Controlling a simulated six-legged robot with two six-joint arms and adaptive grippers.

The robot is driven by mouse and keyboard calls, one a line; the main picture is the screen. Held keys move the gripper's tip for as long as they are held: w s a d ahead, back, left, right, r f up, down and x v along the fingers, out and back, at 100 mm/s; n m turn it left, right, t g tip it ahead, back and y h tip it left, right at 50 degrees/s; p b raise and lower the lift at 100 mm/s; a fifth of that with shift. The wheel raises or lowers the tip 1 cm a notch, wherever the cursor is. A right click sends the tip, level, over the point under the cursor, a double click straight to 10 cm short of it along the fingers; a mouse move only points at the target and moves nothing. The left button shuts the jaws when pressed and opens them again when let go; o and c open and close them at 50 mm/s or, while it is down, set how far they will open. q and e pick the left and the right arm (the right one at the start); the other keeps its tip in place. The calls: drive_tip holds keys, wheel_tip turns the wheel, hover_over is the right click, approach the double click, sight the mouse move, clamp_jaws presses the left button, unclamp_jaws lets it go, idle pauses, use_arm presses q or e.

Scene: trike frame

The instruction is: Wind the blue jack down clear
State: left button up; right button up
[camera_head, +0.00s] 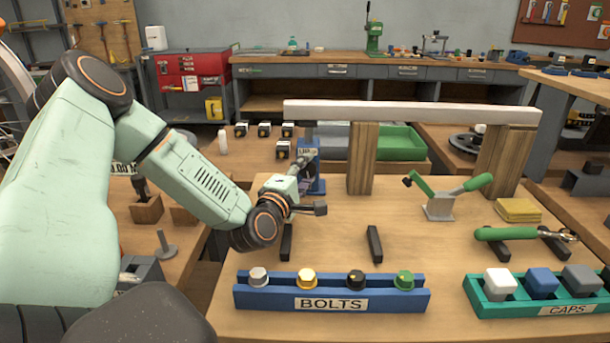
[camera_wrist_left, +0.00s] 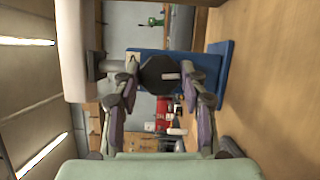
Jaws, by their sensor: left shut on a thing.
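The blue jack (camera_head: 312,178) stands upright on the bench below the left end of a long pale beam (camera_head: 410,112). Its grey post rises to the beam's underside; I cannot tell whether they touch. My left gripper (camera_head: 304,186) is at the jack's near side and partly hides it. In the left wrist view the blue jack body (camera_wrist_left: 208,75) lies behind the fingers. There my left gripper (camera_wrist_left: 158,84) is shut on the jack's dark knob (camera_wrist_left: 157,73), with one finger on each side. My right gripper is not in view.
Wooden blocks (camera_head: 362,158) stand under the beam. A blue bolts rack (camera_head: 256,300) and a green caps tray (camera_head: 482,308) sit at the front. A green-handled clamp (camera_head: 440,205) and yellow pads (camera_head: 518,210) lie to the right. Dark bars lie on the mid-bench.

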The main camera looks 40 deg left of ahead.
use_arm(q)
drive_tip(key=shift+a, duration=0.1)
drive_tip(key=o, duration=1.1)
drive_tip(key=shift+o, duration=0.2)
